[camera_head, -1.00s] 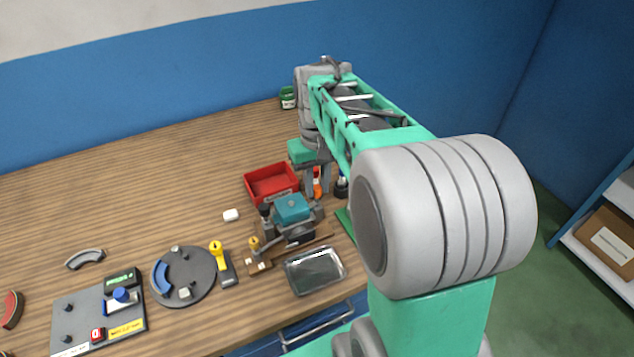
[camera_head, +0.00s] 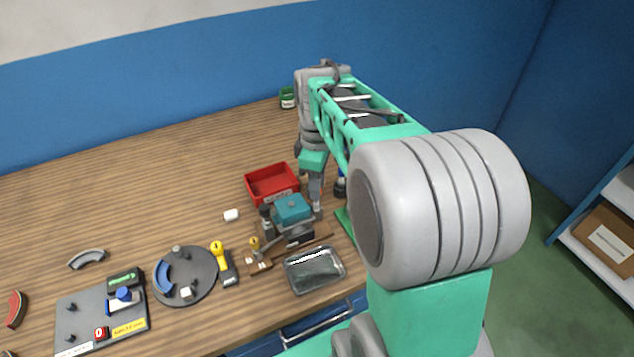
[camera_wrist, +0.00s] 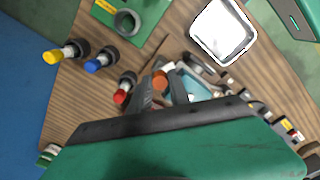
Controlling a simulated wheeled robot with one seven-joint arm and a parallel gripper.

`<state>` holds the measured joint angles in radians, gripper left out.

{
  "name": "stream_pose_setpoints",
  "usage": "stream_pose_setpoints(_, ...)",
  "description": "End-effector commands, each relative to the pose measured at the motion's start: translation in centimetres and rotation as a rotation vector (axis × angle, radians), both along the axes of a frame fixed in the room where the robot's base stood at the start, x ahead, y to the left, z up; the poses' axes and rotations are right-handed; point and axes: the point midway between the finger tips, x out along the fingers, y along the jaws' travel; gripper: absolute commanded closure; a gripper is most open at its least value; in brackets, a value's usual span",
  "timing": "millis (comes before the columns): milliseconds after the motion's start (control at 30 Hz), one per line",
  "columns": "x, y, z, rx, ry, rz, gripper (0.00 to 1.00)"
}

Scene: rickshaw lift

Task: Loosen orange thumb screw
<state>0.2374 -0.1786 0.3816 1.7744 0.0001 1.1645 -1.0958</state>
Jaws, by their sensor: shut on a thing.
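The orange thumb screw (camera_wrist: 160,79) shows as a round orange knob between my fingertips in the wrist view, beside the teal-topped machine. My gripper (camera_wrist: 161,90) is shut on it, with one finger on each side. In the head view my gripper (camera_head: 317,207) points down at the right end of the machine (camera_head: 292,208). The screw's shaft and its contact with the machine are hidden by the fingers. The machine's teal top also shows in the wrist view (camera_wrist: 196,86), partly covered by my gripper.
A red bin (camera_head: 272,184) stands behind the machine, and a metal tray (camera_head: 315,270) lies in front. Red (camera_wrist: 122,96), blue (camera_wrist: 94,66) and yellow (camera_wrist: 53,57) tipped tools stand close by. A round grey plate (camera_head: 184,276) lies left. The table's back left is clear.

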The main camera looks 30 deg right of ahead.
Motion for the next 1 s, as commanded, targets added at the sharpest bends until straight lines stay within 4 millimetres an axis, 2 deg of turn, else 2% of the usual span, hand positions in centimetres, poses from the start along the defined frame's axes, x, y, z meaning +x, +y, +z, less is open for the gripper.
stream_pose_setpoints(200,0.10,-0.04,0.14,-0.001,-0.003,0.190,1.00)
stream_pose_setpoints(500,0.14,-0.04,0.13,-0.001,-0.003,0.379,1.00)
stream_pose_setpoints(1000,0.15,-0.04,0.11,-0.001,-0.003,0.465,1.00)
